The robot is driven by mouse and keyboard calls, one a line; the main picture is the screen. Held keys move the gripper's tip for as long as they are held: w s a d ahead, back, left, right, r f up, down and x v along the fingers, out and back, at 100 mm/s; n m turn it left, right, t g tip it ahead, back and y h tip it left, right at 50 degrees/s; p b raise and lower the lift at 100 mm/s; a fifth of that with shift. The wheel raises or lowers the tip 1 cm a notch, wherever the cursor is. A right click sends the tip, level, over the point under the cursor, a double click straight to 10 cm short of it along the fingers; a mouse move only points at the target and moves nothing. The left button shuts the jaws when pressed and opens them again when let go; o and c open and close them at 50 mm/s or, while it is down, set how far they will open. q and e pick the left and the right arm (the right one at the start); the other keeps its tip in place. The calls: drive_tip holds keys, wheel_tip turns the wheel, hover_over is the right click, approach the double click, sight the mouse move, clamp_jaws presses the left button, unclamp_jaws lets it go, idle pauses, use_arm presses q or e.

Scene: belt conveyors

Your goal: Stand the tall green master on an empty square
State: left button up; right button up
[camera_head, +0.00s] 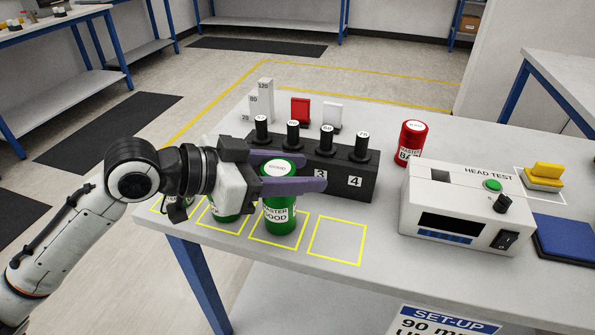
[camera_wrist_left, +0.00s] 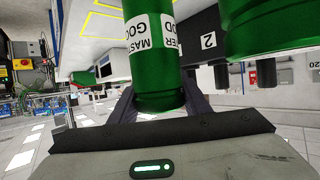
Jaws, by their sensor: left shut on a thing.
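A green master (camera_head: 280,218) with a white "MASTER GOOD" label is upright between the purple fingers of my left gripper (camera_head: 312,172), which is shut on it. It stands over a yellow-outlined square (camera_head: 262,240); I cannot tell if its base touches the table. In the left wrist view the held green master (camera_wrist_left: 160,95) fills the space between the fingers. A second green cylinder (camera_head: 228,216) is partly hidden behind my gripper, over the square to the left. The square (camera_head: 338,240) to the right is empty. My right gripper is not in view.
A black rack (camera_head: 330,178) with several black plugs stands just behind the held master. A white head tester (camera_head: 455,215) is to the right, with a red master (camera_head: 411,143) behind it. A dark object (camera_head: 178,208) is at the leftmost square.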

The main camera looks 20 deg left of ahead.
sight(261, 173)
use_arm(q)
drive_tip(key=shift+f, duration=0.1)
drive_tip(key=o, duration=1.4)
drive_tip(key=b+v, duration=0.1)
drive_tip(key=v, duration=0.9)
drive_tip(key=shift+b+v, duration=0.4)
drive_tip(key=shift+v, duration=0.65)
drive_tip(key=shift+d, duration=0.1)
